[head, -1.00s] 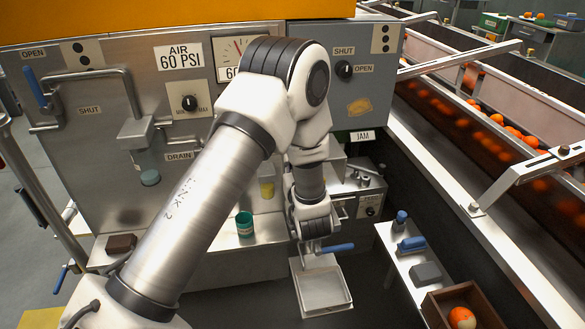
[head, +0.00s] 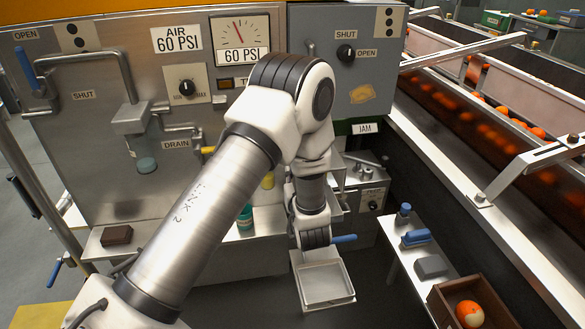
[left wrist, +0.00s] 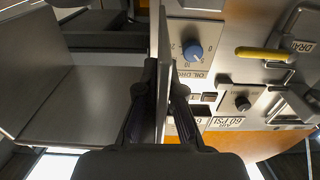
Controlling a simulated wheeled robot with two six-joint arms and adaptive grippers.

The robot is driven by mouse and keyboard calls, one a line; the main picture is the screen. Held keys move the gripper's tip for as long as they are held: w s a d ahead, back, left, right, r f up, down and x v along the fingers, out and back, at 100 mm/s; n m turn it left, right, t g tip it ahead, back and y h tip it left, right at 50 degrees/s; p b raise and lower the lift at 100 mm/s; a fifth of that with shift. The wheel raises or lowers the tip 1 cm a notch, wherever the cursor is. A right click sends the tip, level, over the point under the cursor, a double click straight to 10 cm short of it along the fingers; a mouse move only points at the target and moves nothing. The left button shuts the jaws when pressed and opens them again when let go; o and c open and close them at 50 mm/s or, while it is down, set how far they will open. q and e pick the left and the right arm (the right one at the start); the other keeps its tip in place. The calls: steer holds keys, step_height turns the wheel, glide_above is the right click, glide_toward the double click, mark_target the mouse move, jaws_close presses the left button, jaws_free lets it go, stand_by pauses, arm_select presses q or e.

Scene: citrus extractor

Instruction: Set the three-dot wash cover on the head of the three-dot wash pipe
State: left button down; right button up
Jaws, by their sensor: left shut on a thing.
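In the head view, my left arm crosses the middle, and its gripper (head: 316,240) is mostly hidden by my own wrist. In the left wrist view, the gripper (left wrist: 161,103) is shut on a thin grey plate (left wrist: 159,40), seen edge-on between dark fingers. I cannot tell whether it is the three-dot wash cover. Dark dots mark plates on the machine at the upper left (head: 78,37) and upper right (head: 391,20); their counts are unclear. A grey pipe (head: 85,82) stands at the left; I cannot identify the three-dot wash pipe. My right gripper is not in view.
A blue handle (head: 343,238) shows beside the left gripper, above a white tray (head: 325,284). A narrow shelf (head: 392,233) holds small blue and grey things. A brown box (head: 445,305) with an orange is at the lower right. The conveyor (head: 480,150) runs along the right.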

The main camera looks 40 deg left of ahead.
arm_select(q)
steer(key=shift+f+b, duration=1.75)
steer(key=shift+f, duration=1.2)
steer(key=shift+f+b, duration=0.3)
steer(key=shift+f, duration=0.2)
steer(key=c, duration=1.2)
jaws_free()
steer(key=shift+c, duration=0.2)
steer(key=v, duration=1.2)
